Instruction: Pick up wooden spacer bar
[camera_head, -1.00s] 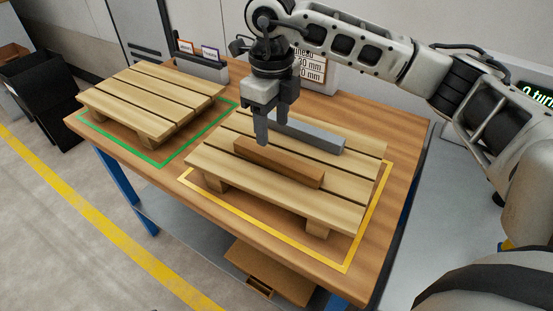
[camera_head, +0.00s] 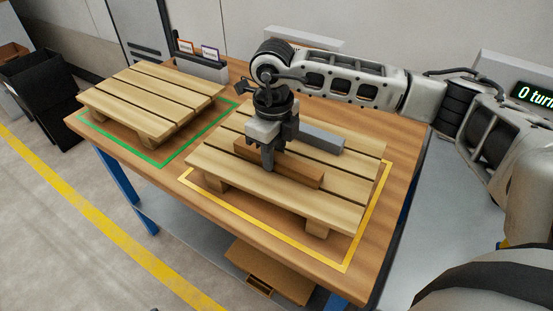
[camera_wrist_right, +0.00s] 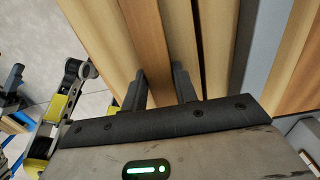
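The wooden spacer bar (camera_head: 302,175) is a brown block lying lengthwise on the slats of the nearer pallet (camera_head: 335,212). My right gripper (camera_head: 268,160) is lowered over the left half of the bar, with a finger in front of its near side. In the right wrist view, the two fingers (camera_wrist_right: 160,88) stand apart on either side of the bar (camera_wrist_right: 146,42). I cannot tell whether they touch it. The gripper hides part of the bar in the head view. My left gripper is not in view.
A grey bar (camera_head: 322,139) lies behind the wooden bar on the same pallet. Another pallet (camera_head: 150,95) stands at left within a green outline (camera_head: 170,157). A yellow outline (camera_head: 270,237) surrounds the nearer pallet. A grey holder with labels (camera_head: 203,67) stands at the back.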

